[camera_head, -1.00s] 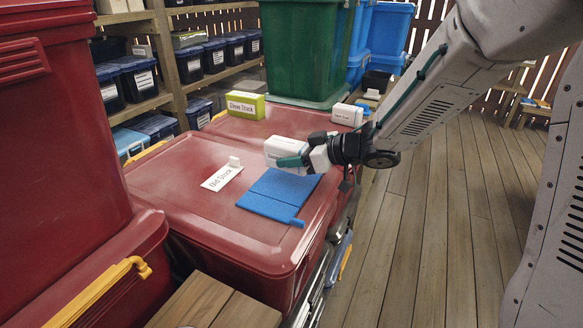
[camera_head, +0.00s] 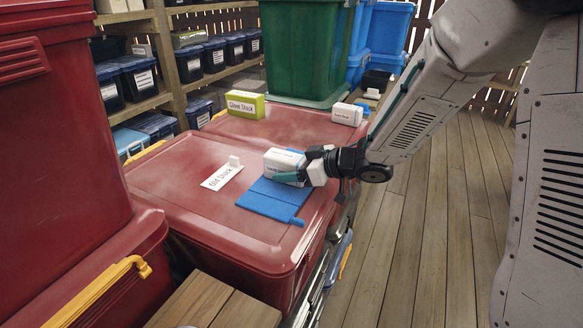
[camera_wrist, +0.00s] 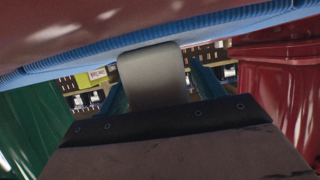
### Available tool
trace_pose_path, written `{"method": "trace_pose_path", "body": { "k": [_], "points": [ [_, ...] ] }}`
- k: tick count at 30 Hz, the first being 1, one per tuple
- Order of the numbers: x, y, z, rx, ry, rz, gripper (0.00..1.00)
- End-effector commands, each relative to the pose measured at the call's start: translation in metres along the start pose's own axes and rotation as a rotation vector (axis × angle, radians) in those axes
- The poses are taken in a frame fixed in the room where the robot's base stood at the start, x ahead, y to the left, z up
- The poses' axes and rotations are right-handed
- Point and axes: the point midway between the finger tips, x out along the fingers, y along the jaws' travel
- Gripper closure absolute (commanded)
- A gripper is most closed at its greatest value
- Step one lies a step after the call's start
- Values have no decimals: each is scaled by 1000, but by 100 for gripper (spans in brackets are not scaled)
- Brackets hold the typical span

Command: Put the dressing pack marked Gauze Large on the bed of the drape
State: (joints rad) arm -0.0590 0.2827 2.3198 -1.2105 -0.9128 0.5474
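A white dressing pack (camera_head: 283,161) with small print is held over the blue drape (camera_head: 268,204), by its upper right part. My gripper (camera_head: 295,174) reaches in from the right, shut on the pack. In the wrist view the pack (camera_wrist: 153,76) shows as a grey block between the teal fingers, close to the drape's blue edge (camera_wrist: 180,33). I cannot tell whether the pack touches the drape, and its print is too small to read. The drape lies flat on a red bin lid (camera_head: 165,175).
A second white pack (camera_head: 346,114) and a green box (camera_head: 245,104) stand farther back. A white "Old Stock" card (camera_head: 221,177) lies left of the drape. A big green bin (camera_head: 305,50) stands behind; tall red bins (camera_head: 60,130) stand left.

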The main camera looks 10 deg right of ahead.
Motion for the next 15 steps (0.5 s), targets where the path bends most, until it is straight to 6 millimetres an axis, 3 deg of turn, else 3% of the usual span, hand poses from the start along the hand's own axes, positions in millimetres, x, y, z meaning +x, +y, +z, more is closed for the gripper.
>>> {"method": "trace_pose_path", "body": {
  "k": [8, 15],
  "points": [
    [-6, 0, -4, -2, 0, 2, 33],
    [-53, 1, -4, -1, 1, 5, 33]
  ]
}}
